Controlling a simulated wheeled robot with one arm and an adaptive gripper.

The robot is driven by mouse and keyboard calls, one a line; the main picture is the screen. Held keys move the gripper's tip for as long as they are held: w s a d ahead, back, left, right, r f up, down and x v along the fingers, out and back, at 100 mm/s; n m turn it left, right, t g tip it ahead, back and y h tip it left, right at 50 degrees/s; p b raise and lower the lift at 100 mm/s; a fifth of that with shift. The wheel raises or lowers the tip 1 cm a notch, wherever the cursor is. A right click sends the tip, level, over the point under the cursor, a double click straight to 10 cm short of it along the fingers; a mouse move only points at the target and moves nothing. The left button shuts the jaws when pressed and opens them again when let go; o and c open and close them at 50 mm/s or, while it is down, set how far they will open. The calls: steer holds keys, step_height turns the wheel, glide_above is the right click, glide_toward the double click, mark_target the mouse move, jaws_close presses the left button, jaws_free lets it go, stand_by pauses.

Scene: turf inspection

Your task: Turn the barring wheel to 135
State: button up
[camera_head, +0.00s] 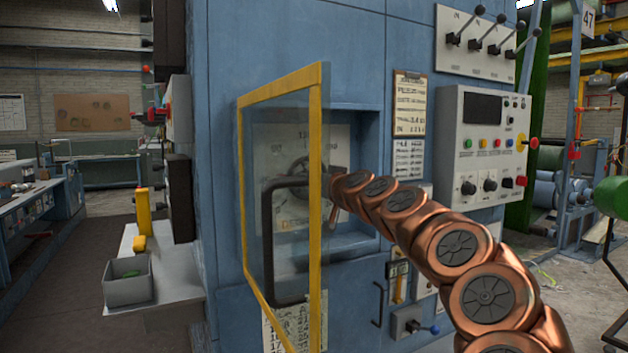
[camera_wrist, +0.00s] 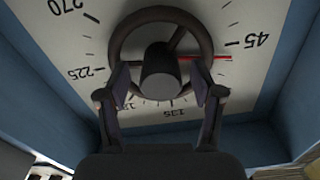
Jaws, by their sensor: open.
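The barring wheel (camera_wrist: 122,36) is a dark ring with a thick hub (camera_wrist: 160,72), set before a white dial (camera_wrist: 255,75). The 135 label (camera_wrist: 172,112) shows below the hub. My gripper (camera_wrist: 163,95) is open, its two fingers on either side of the hub near the lower rim; contact cannot be told. In the head view, the wheel (camera_head: 298,170) shows through the clear door panel, and my gripper (camera_head: 337,190) reaches into the recess, partly hidden.
A yellow-framed clear door (camera_head: 322,200) stands open left of my arm, with a dark handle (camera_head: 267,240). Blue recess walls (camera_wrist: 60,120) surround the dial. A control panel (camera_head: 485,145) and levers (camera_head: 478,40) are to the right. A grey bin (camera_head: 128,282) is at lower left.

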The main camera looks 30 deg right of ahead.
steer(key=shift+w, duration=0.1)
steer(key=c, duration=1.1)
